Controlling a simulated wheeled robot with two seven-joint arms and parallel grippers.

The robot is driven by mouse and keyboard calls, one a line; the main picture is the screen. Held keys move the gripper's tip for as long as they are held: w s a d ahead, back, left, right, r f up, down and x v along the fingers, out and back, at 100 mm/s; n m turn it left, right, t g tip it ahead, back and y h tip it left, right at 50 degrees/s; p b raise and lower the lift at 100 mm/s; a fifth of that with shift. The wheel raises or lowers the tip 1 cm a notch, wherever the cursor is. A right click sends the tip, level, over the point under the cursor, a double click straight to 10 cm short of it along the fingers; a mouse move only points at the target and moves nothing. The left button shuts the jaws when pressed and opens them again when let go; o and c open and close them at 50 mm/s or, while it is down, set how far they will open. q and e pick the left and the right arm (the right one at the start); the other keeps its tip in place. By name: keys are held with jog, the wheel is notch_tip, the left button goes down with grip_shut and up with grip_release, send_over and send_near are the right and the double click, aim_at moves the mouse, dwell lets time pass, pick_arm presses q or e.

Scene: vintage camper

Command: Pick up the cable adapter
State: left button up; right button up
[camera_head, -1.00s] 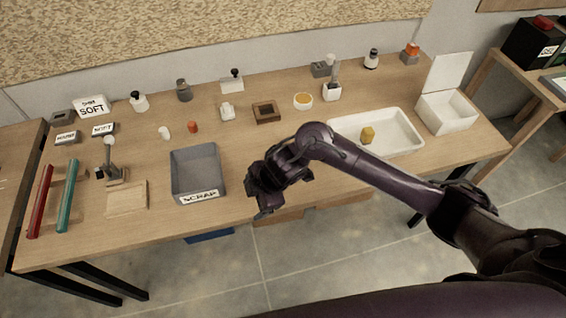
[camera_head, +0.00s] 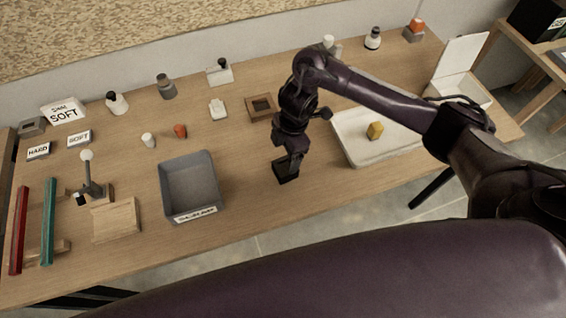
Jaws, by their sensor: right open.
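I cannot tell for certain which thing is the cable adapter. Small candidates on the wooden bench are a white piece (camera_head: 217,109), an orange-red piece (camera_head: 180,130) and a white cylinder (camera_head: 148,140). A yellow block (camera_head: 375,131) lies in the white tray (camera_head: 350,158). My right gripper (camera_head: 286,178) is open and points down over bare bench, between the grey scrap bin (camera_head: 190,187) and the white tray. Nothing shows between its fingers, though they are small and dark. My left gripper is not in view.
A brown square frame (camera_head: 261,108) sits just left of my right arm. Bottles and small stands line the back edge. Labelled blocks (camera_head: 79,137), red (camera_head: 19,230) and teal (camera_head: 48,221) bars are at left. A white open box (camera_head: 460,88) stands at right. The bench between bin and tray is clear.

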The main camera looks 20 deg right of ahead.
aim_at(285, 168)
jog(key=f, duration=0.1)
jog(key=s+f, duration=0.1)
jog(key=shift+s+f, duration=0.2)
jog(key=shift+f, duration=0.2)
jog(key=shift+w+a+f+p, duration=0.1)
jog(key=shift+f+p, duration=0.1)
jog(key=shift+f, duration=0.4)
jog(key=shift+a+f+p, duration=0.1)
jog(key=shift+f+p, duration=0.05)
jog(key=shift+f, duration=0.85)
jog(key=c, duration=0.8)
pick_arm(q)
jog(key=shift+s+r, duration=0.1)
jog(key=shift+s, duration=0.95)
pick_arm(e)
jog(key=shift+w, duration=0.1)
jog(key=c, duration=0.4)
